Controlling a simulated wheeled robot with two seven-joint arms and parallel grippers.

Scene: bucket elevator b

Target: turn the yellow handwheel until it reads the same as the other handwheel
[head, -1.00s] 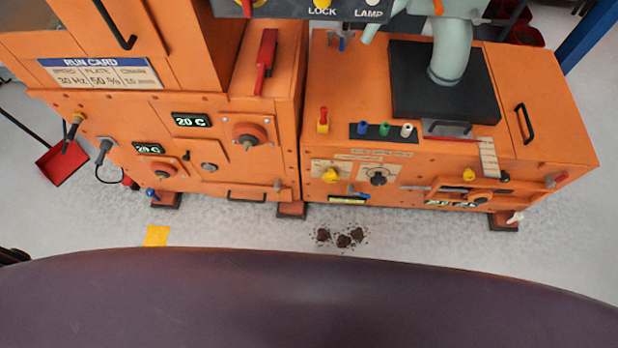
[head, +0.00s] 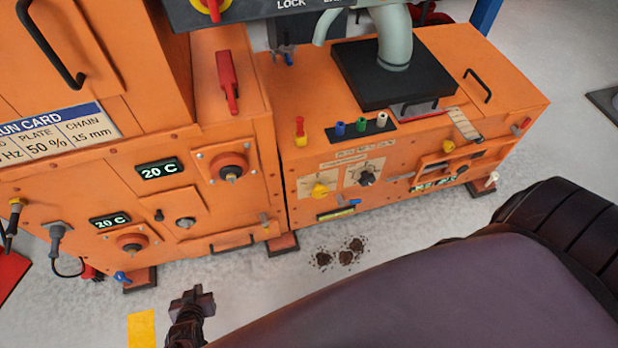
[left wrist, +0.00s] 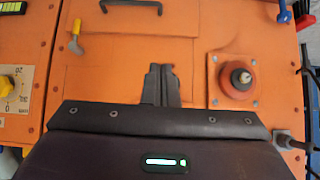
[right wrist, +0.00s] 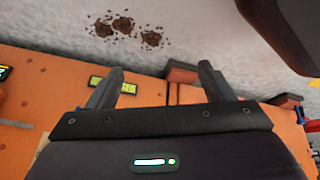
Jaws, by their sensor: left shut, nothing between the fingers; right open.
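The yellow handwheel (head: 320,190) sits on a pale dial plate low on the front of the right orange cabinet. A dark knob (head: 367,179) on its own pale plate is just to its right and looks like the other handwheel. Neither reading is legible in the head view. A yellow knob (left wrist: 8,83) with dial marks shows at the left edge of the left wrist view. My left gripper (head: 193,300) is shut and empty, low in front of the left cabinet, apart from both wheels. My right gripper (right wrist: 160,82) is open and empty, over the floor by a cabinet base.
Red round fittings (head: 229,167) stick out from the left cabinet's front. A dark cable hangs from a grey plug (head: 58,231). A yellow patch (head: 142,329) marks the floor.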

